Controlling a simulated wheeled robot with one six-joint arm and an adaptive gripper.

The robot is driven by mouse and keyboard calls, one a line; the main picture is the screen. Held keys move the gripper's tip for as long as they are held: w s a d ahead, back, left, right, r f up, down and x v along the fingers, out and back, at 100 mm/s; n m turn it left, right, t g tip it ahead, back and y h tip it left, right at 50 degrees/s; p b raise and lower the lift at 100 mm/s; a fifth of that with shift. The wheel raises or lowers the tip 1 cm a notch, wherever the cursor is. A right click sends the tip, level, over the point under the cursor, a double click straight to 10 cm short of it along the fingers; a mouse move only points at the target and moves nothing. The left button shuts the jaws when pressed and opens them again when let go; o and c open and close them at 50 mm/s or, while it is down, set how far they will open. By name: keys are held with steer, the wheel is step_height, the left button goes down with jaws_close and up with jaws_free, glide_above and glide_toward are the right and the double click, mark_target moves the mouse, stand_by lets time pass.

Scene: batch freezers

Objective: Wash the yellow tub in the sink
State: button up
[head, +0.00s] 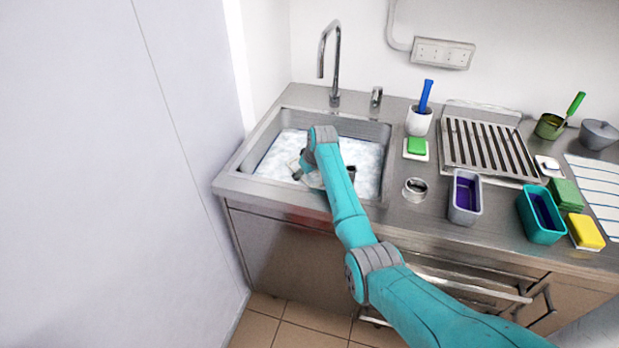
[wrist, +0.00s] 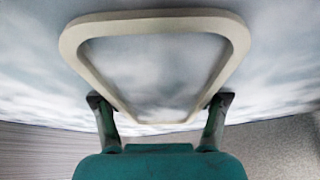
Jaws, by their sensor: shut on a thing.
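In the wrist view, a pale cream tub (wrist: 150,17) shows as a rounded rectangular rim amid white suds. My gripper (wrist: 160,112) is shut on its near end, one finger at each side. Suds fill the space inside the rim, and the walls below it are hidden. In the head view, my gripper (head: 325,176) is down in the sink (head: 239,174), at the suds (head: 280,158). My arm hides most of the tub there. The tub looks cream rather than clear yellow. The tap (head: 334,60) stands behind the sink.
Right of the sink, a grey tub (head: 466,214) and a teal tub (head: 537,235) have purple insides. A metal ring (head: 415,189), a green sponge (head: 416,146), a yellow sponge (head: 586,232) and a draining rack (head: 489,148) share the counter. A wall (head: 90,180) stands close on the left.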

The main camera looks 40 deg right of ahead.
mark_target(313, 178)
steer(key=shift+a, duration=0.45)
steer(key=shift+d, duration=1.95)
steer(key=shift+a, duration=0.1)
stand_by(0.3)
step_height(313, 178, up, 18)
steer(key=shift+f, duration=0.2)
stand_by(2.0)
steer(key=shift+r, duration=0.1)
stand_by(1.0)
steer(key=shift+r, duration=1.35)
